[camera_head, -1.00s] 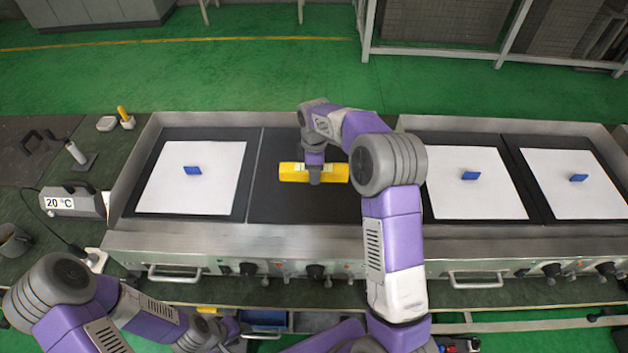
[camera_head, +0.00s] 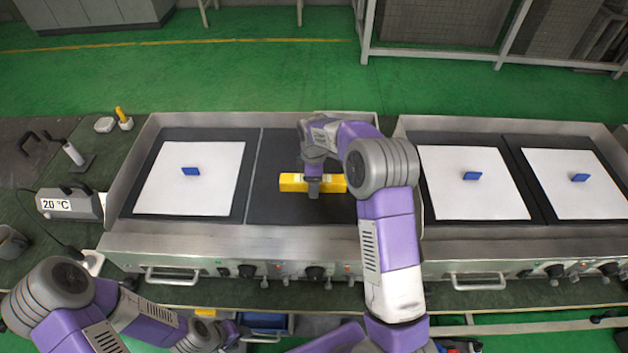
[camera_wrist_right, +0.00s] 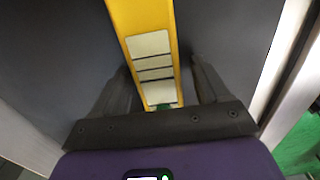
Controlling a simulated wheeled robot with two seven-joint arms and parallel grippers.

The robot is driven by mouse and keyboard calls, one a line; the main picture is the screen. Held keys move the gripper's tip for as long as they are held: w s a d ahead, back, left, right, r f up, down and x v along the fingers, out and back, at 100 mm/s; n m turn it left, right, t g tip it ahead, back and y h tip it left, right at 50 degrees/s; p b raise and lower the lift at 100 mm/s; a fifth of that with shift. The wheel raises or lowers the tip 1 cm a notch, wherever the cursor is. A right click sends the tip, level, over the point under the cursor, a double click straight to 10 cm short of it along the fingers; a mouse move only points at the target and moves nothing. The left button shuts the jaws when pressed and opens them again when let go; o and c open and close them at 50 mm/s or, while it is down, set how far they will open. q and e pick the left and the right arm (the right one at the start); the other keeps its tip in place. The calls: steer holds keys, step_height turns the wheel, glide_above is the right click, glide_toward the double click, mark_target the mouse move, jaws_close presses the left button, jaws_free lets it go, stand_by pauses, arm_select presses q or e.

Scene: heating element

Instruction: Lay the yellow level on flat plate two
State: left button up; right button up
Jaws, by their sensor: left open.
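The yellow level (camera_head: 293,183) lies crosswise over the second plate from the left (camera_head: 285,208), a bare dark flat plate. I cannot tell whether it touches the plate. My right gripper (camera_head: 313,192) points down at the level's middle. In the right wrist view, the level (camera_wrist_right: 150,45) runs between the two fingers of my right gripper (camera_wrist_right: 160,65). A slight gap seems to show at one finger, so its grip is unclear. My left gripper (camera_head: 225,330) is open, low at the front left, away from the level and partly hidden by its arm.
White sheets with blue blocks lie on the left plate (camera_head: 215,195) and the two right plates (camera_head: 450,200) (camera_head: 565,195). A display box (camera_head: 72,203) reading 20 °C stands left of the cooker. Knobs and handles line the front. My right forearm hides part of the middle.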

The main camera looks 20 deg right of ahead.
step_height(320, 180, up, 12)
steer(key=p, duration=0.3)
steer(key=shift+r, duration=0.15)
stand_by(0.6)
